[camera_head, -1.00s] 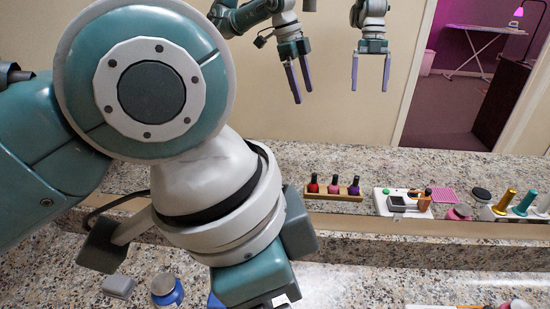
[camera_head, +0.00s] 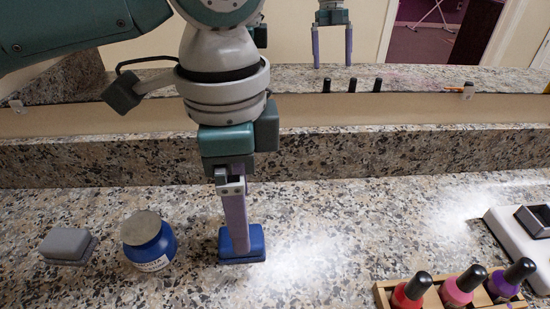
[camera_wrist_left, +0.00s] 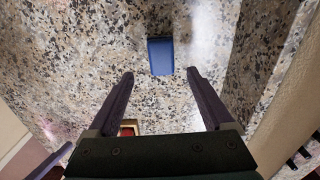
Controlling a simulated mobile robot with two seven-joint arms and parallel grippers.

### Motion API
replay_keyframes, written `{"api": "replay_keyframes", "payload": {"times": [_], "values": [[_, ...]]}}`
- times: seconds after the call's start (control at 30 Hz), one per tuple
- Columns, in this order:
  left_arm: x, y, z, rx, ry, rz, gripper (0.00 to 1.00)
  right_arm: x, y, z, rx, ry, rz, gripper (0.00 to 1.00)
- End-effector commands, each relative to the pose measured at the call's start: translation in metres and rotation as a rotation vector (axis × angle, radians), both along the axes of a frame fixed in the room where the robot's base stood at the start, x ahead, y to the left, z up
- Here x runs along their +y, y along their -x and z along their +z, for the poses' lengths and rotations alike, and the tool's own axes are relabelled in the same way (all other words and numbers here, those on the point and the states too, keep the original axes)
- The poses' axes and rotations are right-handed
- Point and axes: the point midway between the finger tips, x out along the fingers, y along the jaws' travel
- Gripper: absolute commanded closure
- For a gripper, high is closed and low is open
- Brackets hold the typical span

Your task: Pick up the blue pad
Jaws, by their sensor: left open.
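The blue pad (camera_head: 256,256) lies flat on the speckled granite counter, right of a blue jar. My left gripper (camera_head: 237,248) points down from above, and its near finger hides part of the pad in the head view. In the left wrist view, the blue pad (camera_wrist_left: 160,60) lies just beyond the fingertips of the left gripper (camera_wrist_left: 161,73), roughly centred between their lines. The fingers are apart with nothing between them. Whether they touch the pad cannot be told.
A blue jar with a grey lid (camera_head: 150,242) and a grey block (camera_head: 68,246) stand left of the pad. A wooden rack with red, pink and purple bottles (camera_head: 460,290) is at lower right, near a white tray (camera_head: 515,238). A granite ledge and mirror stand behind.

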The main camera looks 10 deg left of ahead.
Motion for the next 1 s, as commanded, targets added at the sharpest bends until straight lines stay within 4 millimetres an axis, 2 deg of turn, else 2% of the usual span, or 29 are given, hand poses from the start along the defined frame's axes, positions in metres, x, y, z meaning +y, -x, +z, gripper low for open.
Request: {"api": "replay_keyframes", "payload": {"times": [0.33, 0.67, 1.0], "values": [[0.005, 0.0, -0.049, 0.001, 0.0, 0.0, 0.15, 0.0, 0.0, -0.017, 0.0, 0.0, 0.0, 0.0], [0.005, 0.0, -0.054, -0.001, 0.001, -0.001, 0.16, 0.0, 0.0, -0.018, 0.0, -0.001, 0.0, 0.0], [0.005, 0.0, -0.054, -0.001, 0.001, 0.0, 0.54, 0.001, 0.0, -0.018, 0.001, -0.002, -0.001, 0.0]]}}
